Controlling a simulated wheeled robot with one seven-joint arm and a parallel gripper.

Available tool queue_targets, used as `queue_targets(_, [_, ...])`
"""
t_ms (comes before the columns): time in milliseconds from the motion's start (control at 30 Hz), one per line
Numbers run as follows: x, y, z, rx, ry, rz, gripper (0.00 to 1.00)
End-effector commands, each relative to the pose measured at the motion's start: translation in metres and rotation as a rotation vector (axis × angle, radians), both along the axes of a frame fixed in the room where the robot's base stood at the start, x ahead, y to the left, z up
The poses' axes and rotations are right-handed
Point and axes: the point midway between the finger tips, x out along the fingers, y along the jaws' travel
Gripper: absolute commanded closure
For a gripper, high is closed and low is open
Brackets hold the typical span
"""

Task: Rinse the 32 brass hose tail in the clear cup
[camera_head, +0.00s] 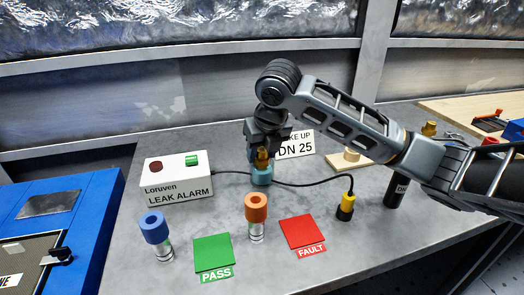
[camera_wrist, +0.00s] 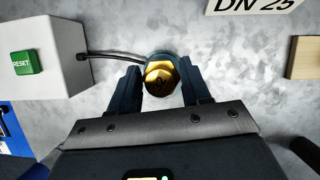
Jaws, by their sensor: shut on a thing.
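My gripper (camera_head: 262,152) is shut on a brass hose tail (camera_head: 262,158), low over the middle of the grey worktop. The brass piece also shows between the jaws in the wrist view (camera_wrist: 160,78). A small teal-tinted cup (camera_head: 261,177) stands directly below it. The lower end of the hose tail meets the cup's mouth in the head view; I cannot tell how far it is inside. The size marking on the hose tail is not readable.
Blue-topped (camera_head: 154,229) and orange-topped (camera_head: 256,209) cylinders stand in front, near green PASS (camera_head: 213,253) and red FAULT (camera_head: 302,231) pads. A "DN 25" sign (camera_head: 296,145) stands behind.

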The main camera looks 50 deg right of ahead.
Motion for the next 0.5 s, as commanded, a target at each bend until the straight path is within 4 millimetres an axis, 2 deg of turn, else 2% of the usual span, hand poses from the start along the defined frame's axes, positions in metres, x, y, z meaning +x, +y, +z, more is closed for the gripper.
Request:
queue_targets(267, [0.000,0.000,0.002,0.000,-0.001,0.000,0.87])
queue_targets(500, [0.000,0.000,0.015,0.000,-0.001,0.000,0.87])
